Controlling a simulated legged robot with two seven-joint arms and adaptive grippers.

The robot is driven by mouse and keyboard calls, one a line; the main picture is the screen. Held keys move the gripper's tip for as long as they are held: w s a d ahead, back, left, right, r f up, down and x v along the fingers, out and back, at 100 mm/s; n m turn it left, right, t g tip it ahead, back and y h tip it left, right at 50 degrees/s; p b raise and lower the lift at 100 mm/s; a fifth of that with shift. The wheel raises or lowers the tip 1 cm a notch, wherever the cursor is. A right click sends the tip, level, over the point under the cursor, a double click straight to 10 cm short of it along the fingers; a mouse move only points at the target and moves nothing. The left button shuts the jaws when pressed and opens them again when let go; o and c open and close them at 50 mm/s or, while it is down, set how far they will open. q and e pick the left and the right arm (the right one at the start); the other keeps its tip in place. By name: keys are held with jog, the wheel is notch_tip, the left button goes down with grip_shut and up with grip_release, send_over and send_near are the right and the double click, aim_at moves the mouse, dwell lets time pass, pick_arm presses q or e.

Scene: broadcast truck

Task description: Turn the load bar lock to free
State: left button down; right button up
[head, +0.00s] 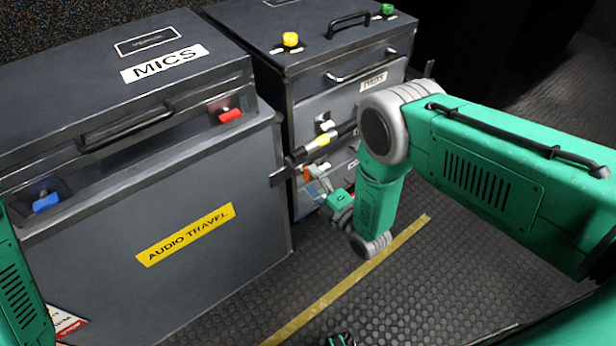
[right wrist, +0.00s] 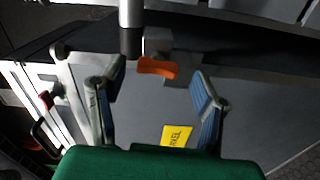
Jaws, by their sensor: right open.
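The load bar (head: 340,132) is a dark bar with a yellow band, running in front of the drawer case at the right end of the MICS case. Its lock seems to be the small orange lever (head: 306,174) below the bar. In the right wrist view the orange lever (right wrist: 157,68) lies crosswise beside the bar's silver and black tube (right wrist: 131,18). My right gripper (head: 318,184) is open, and its blue-padded fingers (right wrist: 158,82) stand on either side of the lever, apart from it. The head view shows the fingertips only small.
The grey MICS case (head: 90,235) with red (head: 230,115) and blue (head: 46,202) latches fills the left. The drawer case (head: 330,105) stands behind the bar, with yellow and green knobs on top.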

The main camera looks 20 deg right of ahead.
jog(key=v, duration=1)
jog(key=s+d+f+m+g+h, duration=0.45)
jog(key=s+m+g, duration=0.4)
jog(key=m, duration=0.25)
jog(key=s+d+r+m+g+h, duration=0.1)
jog(key=s+m+g, duration=0.3)
jog(key=s, duration=0.4)
jog(key=s+d+r+m+g, duration=0.1)
jog(key=s+r+m+g, duration=0.3)
jog(key=s, duration=0.4)
jog(key=shift+s+d+m+h, duration=0.2)
jog(key=shift+d+m+h, duration=0.15)
jog(key=shift+m, duration=0.25)
jog(key=shift+w+f, duration=0.1)
